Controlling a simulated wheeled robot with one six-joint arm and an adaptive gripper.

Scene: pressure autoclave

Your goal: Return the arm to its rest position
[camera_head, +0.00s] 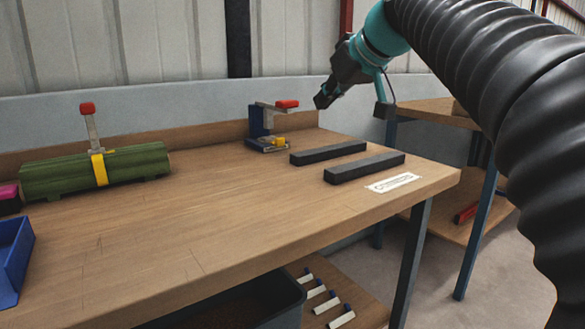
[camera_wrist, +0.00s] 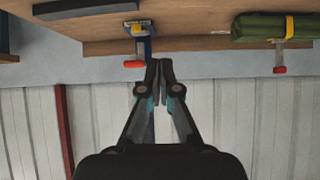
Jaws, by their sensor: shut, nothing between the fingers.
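My gripper (camera_head: 322,100) hangs in the air above the back right of the wooden bench (camera_head: 150,235), up and to the right of a blue clamp device with a red-tipped lever (camera_head: 262,130). My black ribbed arm comes in from the right. In the wrist view my gripper (camera_wrist: 159,66) is shut, its fingertips together with nothing between them. The wrist view is upside down, with the bench edge at the top and the wall below. The gripper appears apart from everything around it.
A green cylinder (camera_head: 130,168) under a yellow strap with a red-tipped lever lies at the bench's left. Two dark bars (camera_head: 365,167) lie at the right beside a white label (camera_head: 393,182). A blue bin (camera_head: 14,260) is at the left edge. A second table (camera_head: 435,110) stands behind.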

